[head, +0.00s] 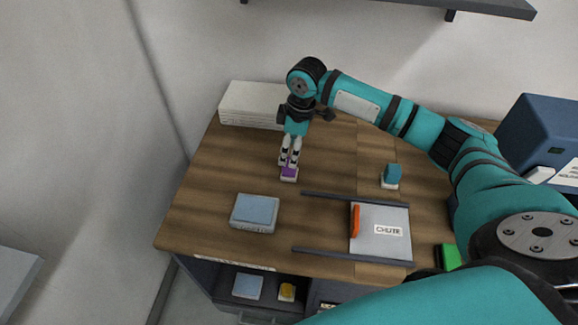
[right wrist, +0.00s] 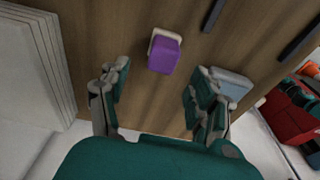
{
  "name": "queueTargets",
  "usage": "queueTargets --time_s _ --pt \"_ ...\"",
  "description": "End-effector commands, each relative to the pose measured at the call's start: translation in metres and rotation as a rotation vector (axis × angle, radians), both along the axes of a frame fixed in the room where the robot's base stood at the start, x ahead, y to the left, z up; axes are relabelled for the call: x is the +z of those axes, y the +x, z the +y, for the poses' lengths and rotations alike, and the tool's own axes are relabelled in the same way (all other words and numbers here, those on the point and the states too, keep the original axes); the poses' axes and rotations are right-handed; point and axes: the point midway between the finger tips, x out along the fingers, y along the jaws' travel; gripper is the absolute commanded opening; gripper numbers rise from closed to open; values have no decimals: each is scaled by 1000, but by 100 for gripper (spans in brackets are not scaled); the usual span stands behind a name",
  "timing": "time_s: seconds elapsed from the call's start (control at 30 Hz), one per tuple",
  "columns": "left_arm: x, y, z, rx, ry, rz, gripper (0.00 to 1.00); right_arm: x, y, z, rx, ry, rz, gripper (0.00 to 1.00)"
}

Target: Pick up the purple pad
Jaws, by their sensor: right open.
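The purple pad (head: 289,171) sits on a small pale base on the wooden table, left of the table's middle. It also shows in the right wrist view (right wrist: 164,54), upper centre, with the pale base edge behind it. My right gripper (head: 288,160) points down over the pad in the head view, its fingertips close to it. In the right wrist view my right gripper (right wrist: 162,76) is open, its fingers apart to either side of the pad's line, with nothing held. Whether the fingertips touch the pad cannot be told. My left gripper is not in view.
A white stack (head: 250,104) stands behind the pad. A light blue block (head: 254,211) lies in front. A teal block (head: 392,173) on a white base is to the right. Dark rails (head: 340,197) flank a plate marked CHUTE (head: 388,246) with an orange bar (head: 355,220).

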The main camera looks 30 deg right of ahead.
Motion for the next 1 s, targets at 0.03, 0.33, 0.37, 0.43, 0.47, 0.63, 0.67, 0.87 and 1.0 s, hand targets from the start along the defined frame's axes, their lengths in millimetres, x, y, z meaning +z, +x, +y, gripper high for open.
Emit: queueTargets --time_s 0.03,0.33,0.37,0.43,0.47,0.63,0.67,0.87,1.0 --pt "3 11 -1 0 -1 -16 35 -5 1 1 -1 1 1 63" --pt "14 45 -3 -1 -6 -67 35 -29 -1 2 0 -1 2 63" --pt "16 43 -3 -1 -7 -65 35 -34 -2 2 0 -2 4 63" --pt "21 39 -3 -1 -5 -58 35 -45 -3 2 0 0 3 63" --pt "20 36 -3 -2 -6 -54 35 -50 -2 3 0 0 2 63" --pt "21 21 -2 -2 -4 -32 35 -66 -1 4 0 -1 0 63" --pt "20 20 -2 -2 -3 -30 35 -67 0 4 0 -1 -1 63" --pt "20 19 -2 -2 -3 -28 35 -68 0 4 1 -1 -2 63" --pt "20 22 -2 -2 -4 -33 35 -67 0 4 1 -1 -1 45"
